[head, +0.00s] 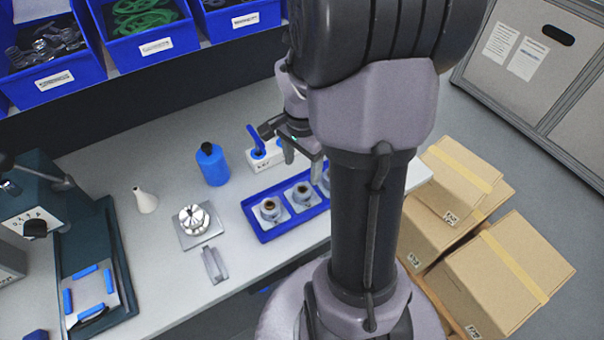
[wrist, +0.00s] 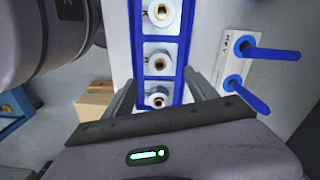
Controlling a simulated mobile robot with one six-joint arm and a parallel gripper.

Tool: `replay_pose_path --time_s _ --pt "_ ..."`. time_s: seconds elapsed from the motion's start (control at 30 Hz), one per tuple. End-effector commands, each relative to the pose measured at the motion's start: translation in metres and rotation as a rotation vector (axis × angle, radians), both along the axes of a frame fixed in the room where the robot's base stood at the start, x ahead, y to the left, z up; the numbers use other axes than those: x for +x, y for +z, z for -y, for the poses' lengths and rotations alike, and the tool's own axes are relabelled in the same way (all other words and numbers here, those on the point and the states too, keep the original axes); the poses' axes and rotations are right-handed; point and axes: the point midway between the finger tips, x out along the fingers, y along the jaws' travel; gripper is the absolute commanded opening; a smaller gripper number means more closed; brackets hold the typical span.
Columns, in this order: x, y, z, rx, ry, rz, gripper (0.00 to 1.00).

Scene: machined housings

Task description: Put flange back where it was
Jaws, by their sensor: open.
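A blue tray (head: 262,236) on the bench holds a row of grey flanged parts with dark-bronze bores. Two flanged parts, left (head: 271,209) and middle (head: 302,194), show clearly; the right one is mostly hidden by my arm. The wrist view shows three in the tray (wrist: 138,20), the nearest (wrist: 157,95) appearing between my fingers. My gripper (head: 303,161) is open and empty above the tray's right end; its fingers also show in the wrist view (wrist: 160,92). A round stepped metal piece (head: 193,217) sits on a square plate. I cannot tell which part the task means.
A white block (head: 264,158) with blue-handled tools stands behind the tray. A blue bottle (head: 212,165), a white bottle (head: 145,200) and a grey V-shaped block (head: 214,266) are to the left. Cardboard boxes (head: 505,275) are at the right.

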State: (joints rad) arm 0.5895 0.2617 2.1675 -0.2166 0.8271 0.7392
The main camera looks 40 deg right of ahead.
Motion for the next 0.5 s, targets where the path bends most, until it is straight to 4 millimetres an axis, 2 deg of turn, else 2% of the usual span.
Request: replay_pose_path --time_s 0.03,0.1,0.27,0.33,0.37,0.43,0.5 --pt "0.000 0.010 0.000 -0.001 0.000 0.001 0.66" --pt "0.000 0.016 0.000 0.001 -0.001 -0.001 0.66" --pt "0.000 0.020 -0.002 0.000 0.005 0.002 0.66" --pt "0.004 0.034 -0.014 -0.011 0.061 0.031 0.66" --pt "0.006 0.045 -0.027 -0.018 0.111 0.055 0.66" --pt "0.008 0.080 -0.067 -0.042 0.282 0.137 0.66" --pt "-0.001 0.115 -0.117 -0.068 0.494 0.235 0.66"
